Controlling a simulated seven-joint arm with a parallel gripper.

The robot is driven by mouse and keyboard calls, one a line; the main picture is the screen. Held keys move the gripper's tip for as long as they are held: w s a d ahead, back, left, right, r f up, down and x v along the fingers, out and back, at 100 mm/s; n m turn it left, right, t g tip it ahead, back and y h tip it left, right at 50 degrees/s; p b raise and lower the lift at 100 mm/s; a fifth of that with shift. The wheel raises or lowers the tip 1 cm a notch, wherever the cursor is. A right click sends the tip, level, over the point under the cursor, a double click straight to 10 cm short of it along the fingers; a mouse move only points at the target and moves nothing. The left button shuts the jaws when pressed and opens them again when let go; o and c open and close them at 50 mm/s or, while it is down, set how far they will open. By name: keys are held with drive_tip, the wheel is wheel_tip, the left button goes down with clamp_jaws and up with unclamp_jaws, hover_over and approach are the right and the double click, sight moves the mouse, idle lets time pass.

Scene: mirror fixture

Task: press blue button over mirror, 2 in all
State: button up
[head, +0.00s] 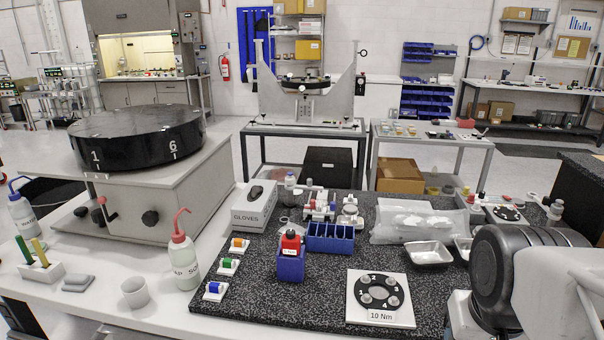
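A small white block with a blue part, which looks like the blue button (213,288), sits at the front left edge of the dark speckled mat (260,315). Similar blocks with a green part (229,263) and an orange part (238,243) stand in a row behind it. No mirror can be clearly made out. A large black round disc (135,138) marked 1 and 6 lies on a grey housing at the left. A thin dark disc (304,82) sits between two grey uprights at the back. My gripper's fingers do not show.
A blue holder with a red-topped item (291,262) and a 10 Nm plate (380,298) are to the right. Large dark and white parts fill the lower right.

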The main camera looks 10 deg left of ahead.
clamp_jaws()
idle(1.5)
